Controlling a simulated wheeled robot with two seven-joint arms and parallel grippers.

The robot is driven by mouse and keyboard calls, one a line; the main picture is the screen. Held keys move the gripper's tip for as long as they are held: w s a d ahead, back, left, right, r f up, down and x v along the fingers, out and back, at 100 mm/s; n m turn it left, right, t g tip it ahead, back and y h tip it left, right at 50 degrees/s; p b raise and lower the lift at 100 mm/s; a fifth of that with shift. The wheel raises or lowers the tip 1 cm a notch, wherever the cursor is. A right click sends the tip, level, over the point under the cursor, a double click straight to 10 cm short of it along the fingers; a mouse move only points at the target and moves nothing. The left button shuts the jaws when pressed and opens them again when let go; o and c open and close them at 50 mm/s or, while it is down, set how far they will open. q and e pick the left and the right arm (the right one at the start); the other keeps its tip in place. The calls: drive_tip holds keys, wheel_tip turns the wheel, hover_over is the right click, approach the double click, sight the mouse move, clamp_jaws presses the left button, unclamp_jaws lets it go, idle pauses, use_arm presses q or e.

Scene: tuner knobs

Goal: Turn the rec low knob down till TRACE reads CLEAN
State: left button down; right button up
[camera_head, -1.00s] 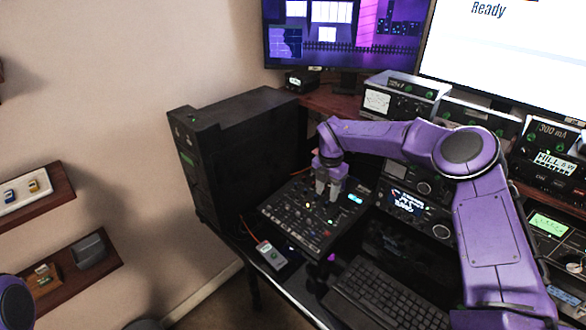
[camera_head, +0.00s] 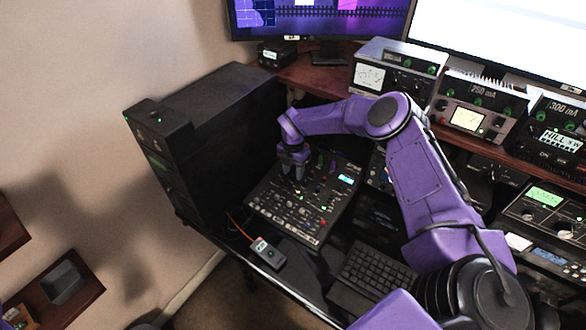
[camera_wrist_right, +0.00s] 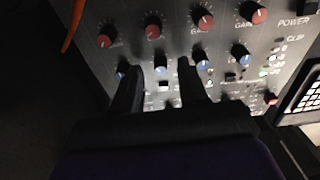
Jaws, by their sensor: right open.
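A black mixer panel (camera_head: 325,226) with rows of small knobs lies on the desk; it fills the right wrist view. That view shows a row of red-capped knobs (camera_wrist_right: 153,28) and below it a row of blue-capped knobs. My right gripper (camera_head: 294,172) is open over the panel's far left part. No label reading rec low is legible, and I cannot make out a TRACE reading. My left gripper is out of view.
A black tower case (camera_head: 215,120) stands left of the panel. A small grey device (camera_head: 267,253) with an orange cable sits at the desk's front edge. A keyboard (camera_head: 372,277) lies to the right. Instruments with meters (camera_head: 470,115) line the back, under two monitors.

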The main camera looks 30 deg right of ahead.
drive_tip(key=shift+f, duration=0.65)
drive_tip(key=shift+s+r, duration=0.1)
drive_tip(key=shift+s, duration=0.05)
clamp_jaws()
